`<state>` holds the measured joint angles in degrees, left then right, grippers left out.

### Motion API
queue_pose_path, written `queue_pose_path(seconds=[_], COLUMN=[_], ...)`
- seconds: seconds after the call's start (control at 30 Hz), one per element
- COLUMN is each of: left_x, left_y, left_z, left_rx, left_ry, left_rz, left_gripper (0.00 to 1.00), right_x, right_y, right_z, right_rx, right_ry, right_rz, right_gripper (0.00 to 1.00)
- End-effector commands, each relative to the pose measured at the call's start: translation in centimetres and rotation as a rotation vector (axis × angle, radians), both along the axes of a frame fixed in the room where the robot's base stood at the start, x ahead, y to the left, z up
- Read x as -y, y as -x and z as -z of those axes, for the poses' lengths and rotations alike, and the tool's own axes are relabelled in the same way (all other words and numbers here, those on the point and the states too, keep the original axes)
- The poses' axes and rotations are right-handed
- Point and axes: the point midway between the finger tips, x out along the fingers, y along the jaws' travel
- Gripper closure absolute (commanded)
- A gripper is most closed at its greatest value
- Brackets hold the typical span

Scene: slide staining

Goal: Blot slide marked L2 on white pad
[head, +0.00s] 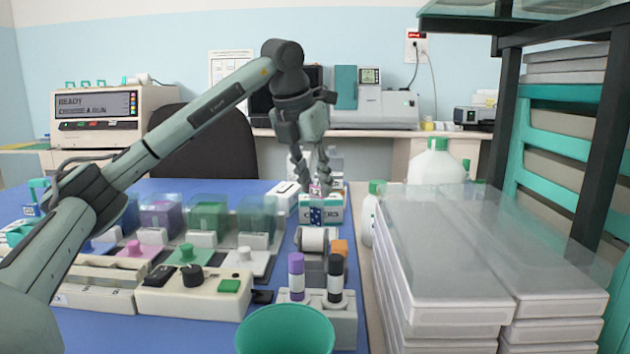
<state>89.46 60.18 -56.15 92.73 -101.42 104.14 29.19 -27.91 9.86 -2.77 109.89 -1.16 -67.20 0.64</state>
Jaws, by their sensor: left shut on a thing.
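My left gripper (314,188) reaches in from the left and points down over the back of the blue mat. It is shut on a small slide (316,190), of which a pinkish end shows between the fingertips. The marking on it is too small to read. It is held in front of or above a white and teal box (335,213) with a blue patterned patch; I cannot tell whether they touch. I cannot pick out the white blotting pad with certainty. My right gripper is not in view.
Staining jars, one purple (161,217) and one green (208,216), stand left of the gripper. In front are a control box (205,300), a vial rack (345,318) and a teal cup (285,333). Stacked clear-lidded trays (440,250) crowd the right.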

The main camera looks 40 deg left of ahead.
Motion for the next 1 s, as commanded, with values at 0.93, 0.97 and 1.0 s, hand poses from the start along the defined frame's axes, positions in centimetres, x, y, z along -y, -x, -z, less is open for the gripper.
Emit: queue_pose_path(seconds=[0.93, 0.97, 1.0], left_x=[-0.01, -0.01, -0.01], left_y=[0.0, 0.0, 0.0], left_z=[0.84, 0.89, 0.93], left_rx=[0.001, 0.001, 0.001], left_ry=[0.0, 0.0, 0.0], left_rz=[0.0, 0.0, 0.0], left_gripper=[1.0, 1.0, 1.0], right_x=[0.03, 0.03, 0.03], right_y=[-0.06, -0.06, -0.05], right_z=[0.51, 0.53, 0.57], right_rx=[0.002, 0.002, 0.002], right_ry=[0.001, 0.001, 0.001], right_rz=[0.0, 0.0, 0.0], right_gripper=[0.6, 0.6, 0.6])
